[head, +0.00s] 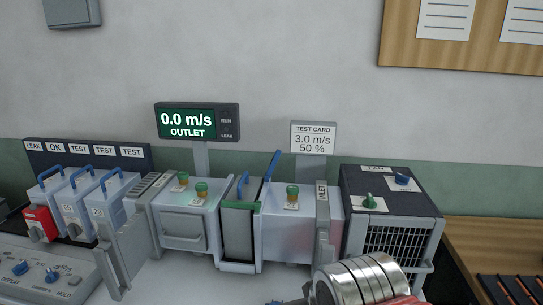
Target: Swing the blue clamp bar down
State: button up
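A blue clamp bar (271,166) stands raised and slightly tilted above the middle of the metal duct, behind its top edge. Just left of it, a blue loop handle (242,186) rises from a narrow grey slot unit (238,225) with green top edges. A ribbed silver part of my arm shows at the bottom, right of centre, in front of the duct. My gripper's fingers cannot be made out, so its hold is not shown.
A dark-topped fan box (392,205) stands right of the duct. Boxes with blue handles (82,200) stand at left, one with a red part (40,222). A display (197,121) reads 0.0 m/s. A test card (314,138) reads 3.0 m/s, 50 %. Space above the duct is clear.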

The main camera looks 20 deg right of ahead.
aim_at(275, 158)
jog(key=z, duration=1.45)
jog(key=k, duration=0.5)
jog(key=u, duration=1)
jog(key=i, duration=0.9)
jog(key=u, duration=0.05)
